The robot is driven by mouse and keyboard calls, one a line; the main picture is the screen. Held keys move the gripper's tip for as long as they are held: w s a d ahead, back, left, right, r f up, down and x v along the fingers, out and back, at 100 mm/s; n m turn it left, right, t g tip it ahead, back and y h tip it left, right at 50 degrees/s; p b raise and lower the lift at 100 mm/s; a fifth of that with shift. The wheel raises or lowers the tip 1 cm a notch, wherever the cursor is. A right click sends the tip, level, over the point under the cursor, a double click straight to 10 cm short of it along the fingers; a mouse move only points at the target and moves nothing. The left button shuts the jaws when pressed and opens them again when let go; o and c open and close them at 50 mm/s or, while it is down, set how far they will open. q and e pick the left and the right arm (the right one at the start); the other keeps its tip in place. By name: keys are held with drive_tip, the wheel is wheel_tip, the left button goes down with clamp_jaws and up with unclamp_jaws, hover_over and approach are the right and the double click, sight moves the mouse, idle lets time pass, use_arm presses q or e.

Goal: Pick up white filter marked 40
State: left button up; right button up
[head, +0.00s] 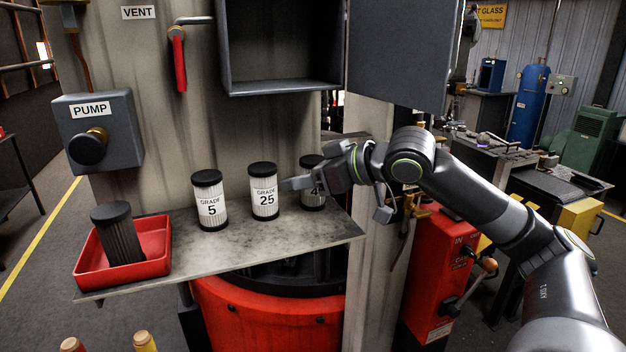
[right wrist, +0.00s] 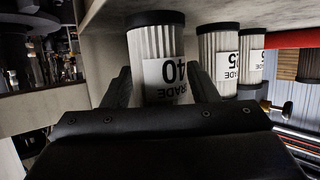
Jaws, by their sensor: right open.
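The white filter marked 40 (right wrist: 155,60) stands upright on the metal shelf, a pleated cylinder with black end caps. In the head view this filter (head: 312,197) is partly hidden by my right gripper (head: 303,184). In the right wrist view the open fingers of my right gripper (right wrist: 162,85) are on either side of the filter, with its label between them. I cannot tell whether they touch it. The filter marked 25 (head: 263,192) and the filter marked 5 (head: 210,200) stand to its left. My left gripper is not in view.
The metal shelf (head: 180,262) has a red tray (head: 155,276) at its left end, with a dark used-looking filter (head: 118,234) leaning in it. An open grey cabinet (head: 285,88) hangs above. A red-handled vent valve (head: 179,62) and pump box (head: 98,128) are at left.

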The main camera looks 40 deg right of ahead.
drive_tip(key=shift+c, duration=0.3)
drive_tip(key=c, duration=0.7)
